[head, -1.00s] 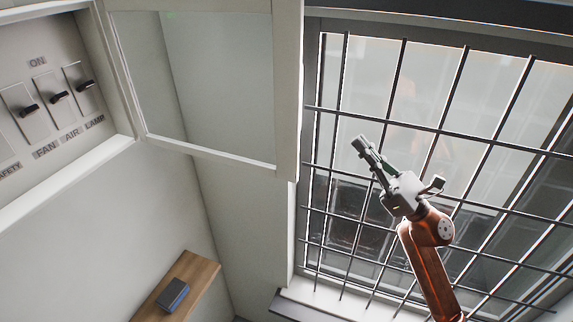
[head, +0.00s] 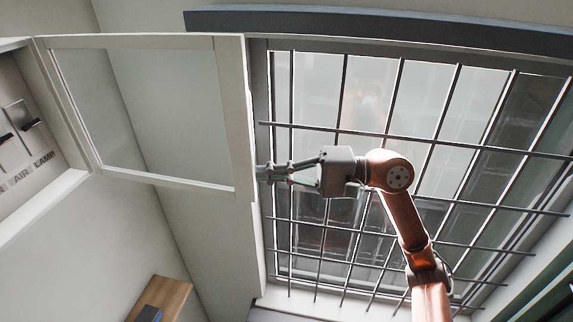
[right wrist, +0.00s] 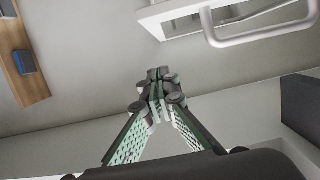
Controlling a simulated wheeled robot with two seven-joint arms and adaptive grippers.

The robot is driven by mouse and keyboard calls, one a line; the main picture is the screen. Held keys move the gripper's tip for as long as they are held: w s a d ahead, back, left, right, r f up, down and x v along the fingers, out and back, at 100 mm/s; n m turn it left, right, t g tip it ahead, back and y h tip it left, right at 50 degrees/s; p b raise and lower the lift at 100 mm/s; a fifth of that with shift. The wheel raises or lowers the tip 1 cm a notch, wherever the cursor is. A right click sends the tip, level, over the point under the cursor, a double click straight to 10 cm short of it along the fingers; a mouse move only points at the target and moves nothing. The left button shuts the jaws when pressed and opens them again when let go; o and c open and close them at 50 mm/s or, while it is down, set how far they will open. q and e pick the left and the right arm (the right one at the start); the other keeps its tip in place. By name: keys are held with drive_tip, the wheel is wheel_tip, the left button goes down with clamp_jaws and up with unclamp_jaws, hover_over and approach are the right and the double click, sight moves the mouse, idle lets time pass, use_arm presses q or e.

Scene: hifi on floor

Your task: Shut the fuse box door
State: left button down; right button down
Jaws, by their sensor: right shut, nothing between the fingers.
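The fuse box (head: 45,205) is at the left edge of the head view, with a few labelled switches inside. Its door (head: 215,188), a white frame around a clear pane, stands open and swung out to the right. In the right wrist view a white frame corner with a bar handle (right wrist: 225,38) shows at the upper right; it looks like the door. My right gripper (head: 263,172) is shut and empty, its fingertips close to the door's outer edge in the head view. I cannot tell whether they touch. The gripper's shut fingertips also show in the right wrist view (right wrist: 155,76). My left gripper is out of view.
A barred window (head: 420,130) fills the right, behind my right arm. A wooden shelf (head: 170,292) with a dark blue box (head: 149,314) is at the lower left, below the fuse box. The wall below the door is bare.

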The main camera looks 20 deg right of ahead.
sight(244, 188)
drive_tip(key=a+p, duration=0.1)
drive_tip(key=s+a+p, duration=0.1)
drive_tip(key=a, duration=0.1)
drive_tip(key=s+a+p, duration=0.1)
drive_tip(key=shift+s+a, duration=0.25)
drive_tip(key=shift+a, duration=0.05)
drive_tip(key=shift+w+a, duration=0.1)
